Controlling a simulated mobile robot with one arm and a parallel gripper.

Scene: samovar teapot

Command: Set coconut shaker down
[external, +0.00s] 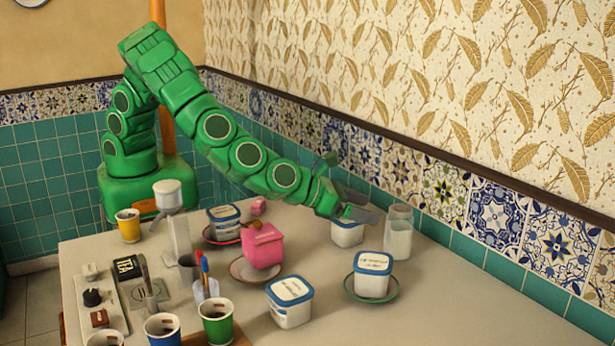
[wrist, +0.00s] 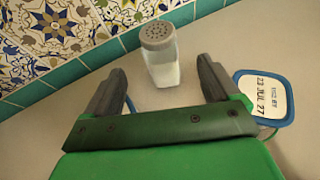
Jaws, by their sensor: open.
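The coconut shaker is a clear jar with a grey perforated lid and white contents. It stands upright on the table near the tiled wall, at the right of my gripper in the external view (external: 398,238). The wrist view shows it (wrist: 163,70) just beyond and between the fingertips, with a visible gap on both sides. My gripper (external: 364,204) is open, its dark fingers spread and holding nothing. In the wrist view the shaker's base is fully in view on the table.
A white tub (external: 347,234) is partly under my gripper. A blue-lidded tub (external: 372,276) sits on a green saucer (external: 392,290); another tub (external: 289,302) stands nearer. A pink box (external: 262,246) and several cups are at left. The table's right side is clear.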

